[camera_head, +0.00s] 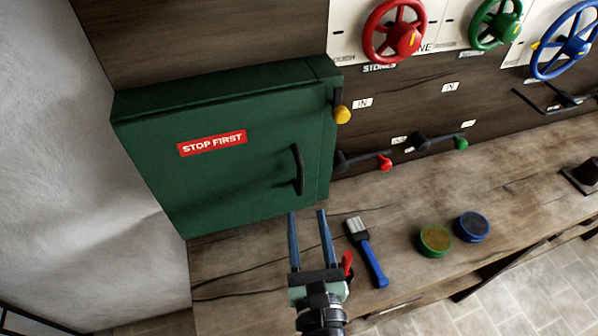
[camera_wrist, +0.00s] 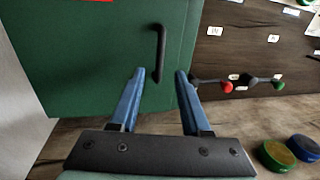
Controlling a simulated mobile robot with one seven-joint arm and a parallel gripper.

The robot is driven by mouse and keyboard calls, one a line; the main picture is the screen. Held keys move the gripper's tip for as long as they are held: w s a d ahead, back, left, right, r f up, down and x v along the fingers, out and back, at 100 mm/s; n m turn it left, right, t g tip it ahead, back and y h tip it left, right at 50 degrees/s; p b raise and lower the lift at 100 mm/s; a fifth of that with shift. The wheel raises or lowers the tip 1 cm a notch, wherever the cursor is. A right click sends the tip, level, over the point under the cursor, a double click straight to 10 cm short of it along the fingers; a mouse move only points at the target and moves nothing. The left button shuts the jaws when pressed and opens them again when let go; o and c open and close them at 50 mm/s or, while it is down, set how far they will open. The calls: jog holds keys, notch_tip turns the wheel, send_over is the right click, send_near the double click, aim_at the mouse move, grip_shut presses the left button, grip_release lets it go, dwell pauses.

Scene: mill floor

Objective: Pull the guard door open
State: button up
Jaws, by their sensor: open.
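The green guard door (camera_head: 235,175) with a red "STOP FIRST" label (camera_head: 212,143) is shut on its box at the back left of the bench. Its black upright handle (camera_head: 298,170) is near the door's right edge; the handle also shows in the wrist view (camera_wrist: 159,55). My gripper (camera_head: 307,212) has two blue fingers, open and empty, pointing at the door just below the handle. In the wrist view the handle's lower end shows between the fingertips (camera_wrist: 161,72), nearer the left one. I cannot tell that anything touches.
A yellow-knobbed lever (camera_head: 342,114) is beside the box. Levers with red (camera_head: 385,163) and green (camera_head: 461,143) knobs stick out to the right. A blue-handled brush (camera_head: 367,252) and two round tins (camera_head: 435,240), (camera_head: 472,226) lie on the bench (camera_head: 400,205). A wall is on the left.

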aim_at(301, 181)
jog(key=w, duration=0.3)
jog(key=w+p, duration=0.1)
jog(key=w, duration=0.2)
jog(key=w+a, duration=0.1)
jog(key=w, duration=0.3)
jog(key=shift+w+a+p, duration=0.1)
jog(key=shift+p, duration=0.3)
grip_shut()
dwell(0.9)
